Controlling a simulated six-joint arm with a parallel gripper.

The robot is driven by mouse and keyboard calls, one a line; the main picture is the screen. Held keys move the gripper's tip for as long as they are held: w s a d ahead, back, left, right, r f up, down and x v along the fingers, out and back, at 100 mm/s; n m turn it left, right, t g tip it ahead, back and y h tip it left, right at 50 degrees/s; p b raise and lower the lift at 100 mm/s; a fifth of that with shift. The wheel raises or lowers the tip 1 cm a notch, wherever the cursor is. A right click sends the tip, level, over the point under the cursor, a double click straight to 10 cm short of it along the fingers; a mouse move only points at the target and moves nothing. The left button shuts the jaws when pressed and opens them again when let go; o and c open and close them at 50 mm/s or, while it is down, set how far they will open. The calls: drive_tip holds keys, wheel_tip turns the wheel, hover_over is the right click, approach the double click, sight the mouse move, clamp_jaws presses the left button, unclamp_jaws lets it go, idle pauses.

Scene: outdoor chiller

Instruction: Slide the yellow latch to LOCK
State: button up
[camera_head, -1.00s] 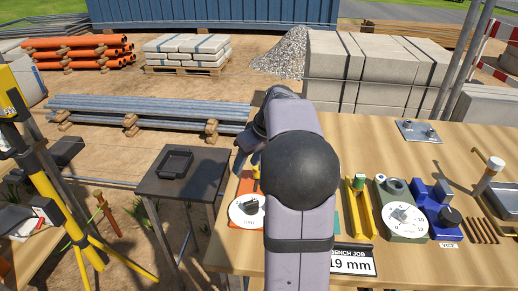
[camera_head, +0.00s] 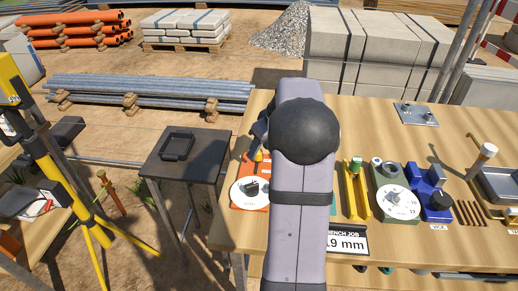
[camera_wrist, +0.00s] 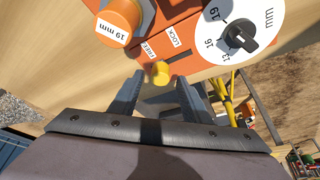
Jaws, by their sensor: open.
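The orange device (camera_wrist: 200,62) carries a small yellow latch (camera_wrist: 160,72) at the left end of a dark slot in the wrist view, on the side of the FREE label (camera_wrist: 150,49). The LOCK label (camera_wrist: 175,38) is to its right, above the slot. My gripper (camera_wrist: 160,82) is open, with one finger on each side of the latch; I cannot tell whether either touches it. In the head view the device (camera_head: 240,206) and the yellow latch (camera_head: 258,156) show left of my arm, which hides most of the gripper.
The device also has a white dial (camera_wrist: 265,38) with a black knob and an orange cylinder (camera_wrist: 120,20) marked 19 mm. Right of my arm on the wooden bench (camera_head: 390,150) are a yellow tool (camera_head: 356,190), a grey-green dial unit (camera_head: 392,200) and a blue vice (camera_head: 428,190).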

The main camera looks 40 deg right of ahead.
drive_tip(key=shift+x, duration=1.05)
clamp_jaws()
idle(0.7)
